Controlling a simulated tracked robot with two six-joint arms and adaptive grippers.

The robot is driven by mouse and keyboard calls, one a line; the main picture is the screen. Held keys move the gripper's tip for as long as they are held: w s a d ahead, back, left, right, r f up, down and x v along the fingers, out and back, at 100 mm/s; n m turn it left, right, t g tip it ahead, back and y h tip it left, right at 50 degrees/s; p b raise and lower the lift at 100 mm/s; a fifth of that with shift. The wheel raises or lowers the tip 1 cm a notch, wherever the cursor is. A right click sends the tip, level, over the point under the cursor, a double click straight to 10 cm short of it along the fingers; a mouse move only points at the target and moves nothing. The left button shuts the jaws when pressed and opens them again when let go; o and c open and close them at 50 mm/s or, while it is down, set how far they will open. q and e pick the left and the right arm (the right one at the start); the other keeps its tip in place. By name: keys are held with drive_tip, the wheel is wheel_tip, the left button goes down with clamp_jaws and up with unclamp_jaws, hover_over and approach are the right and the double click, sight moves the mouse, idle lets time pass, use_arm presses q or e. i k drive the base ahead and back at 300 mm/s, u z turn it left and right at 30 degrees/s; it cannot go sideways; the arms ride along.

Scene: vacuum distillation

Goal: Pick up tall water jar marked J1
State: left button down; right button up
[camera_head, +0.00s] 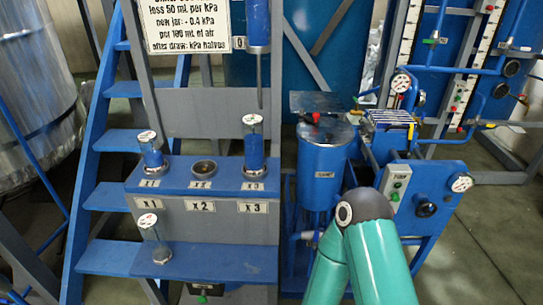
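Three clear jars with round white dial-like tops show on the blue stand. One jar (151,153) with blue liquid stands in the place labelled X1. Another jar (254,147) with blue liquid stands at X3 and reaches a little higher. A third jar (156,241), clear and seemingly empty, stands on the lower blue shelf. No J1 mark is legible on any of them, so I cannot tell which is J1. A teal arm of mine rises at the bottom right, bent at its elbow. Neither of my grippers is in view.
The X2 socket (204,169) between the two upper jars is empty. A blue cylinder with a thin rod (260,75) hangs above X3. A blue tank (321,165) stands right of the stand, with a gauge panel beyond. Blue stairs (107,197) are on the left.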

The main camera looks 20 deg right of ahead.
sight(252, 124)
drive_tip(key=u, duration=0.15)
drive_tip(key=i, duration=0.95)
drive_tip(key=z, duration=0.05)
